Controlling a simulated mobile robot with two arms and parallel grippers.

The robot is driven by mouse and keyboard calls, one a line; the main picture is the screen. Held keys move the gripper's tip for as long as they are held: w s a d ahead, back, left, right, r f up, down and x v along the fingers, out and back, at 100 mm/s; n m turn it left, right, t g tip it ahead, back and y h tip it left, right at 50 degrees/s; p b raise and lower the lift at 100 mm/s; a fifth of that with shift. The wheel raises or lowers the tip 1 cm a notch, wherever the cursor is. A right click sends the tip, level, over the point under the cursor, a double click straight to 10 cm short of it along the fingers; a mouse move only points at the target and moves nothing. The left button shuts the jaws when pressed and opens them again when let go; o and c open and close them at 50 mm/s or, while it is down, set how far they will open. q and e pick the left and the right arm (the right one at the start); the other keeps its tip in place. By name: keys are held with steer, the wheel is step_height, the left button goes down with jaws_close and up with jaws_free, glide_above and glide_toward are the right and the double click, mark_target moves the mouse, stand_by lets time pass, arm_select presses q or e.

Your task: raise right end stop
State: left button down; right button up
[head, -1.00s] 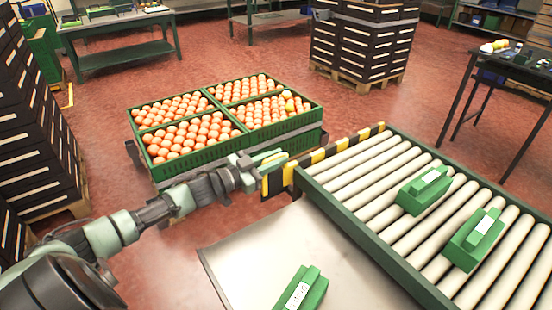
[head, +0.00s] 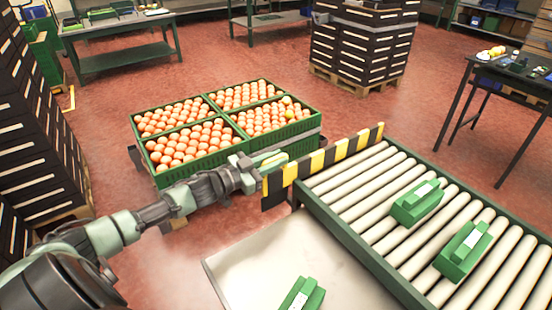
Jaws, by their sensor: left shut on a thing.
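The end stop (head: 333,154) is a yellow and black striped bar across the far left end of the roller conveyor (head: 405,215). It stands up above the roller tops, and its near end reaches down in front of the conveyor corner. My left gripper (head: 270,161) is shut on the near left end of the bar. The green fingertips show there, partly against the orange crates. My right gripper is not in view.
Two green boxes (head: 417,202) (head: 463,251) sit on the rollers. A third green box (head: 302,295) lies on the metal table (head: 285,262). Green crates of oranges (head: 240,157) stand just behind my left gripper. Red floor is open beyond the conveyor.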

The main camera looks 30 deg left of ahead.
arm_select(q)
steer(key=shift+w+a+r, duration=0.15)
steer(key=shift+a+r, duration=0.05)
steer(key=shift+r, duration=0.3)
steer(key=c, duration=1.4)
jaws_free()
steer(key=shift+o, duration=0.2)
steer(key=shift+f, duration=0.15)
steer(key=shift+s+f, duration=0.1)
steer(key=shift+s, duration=0.1)
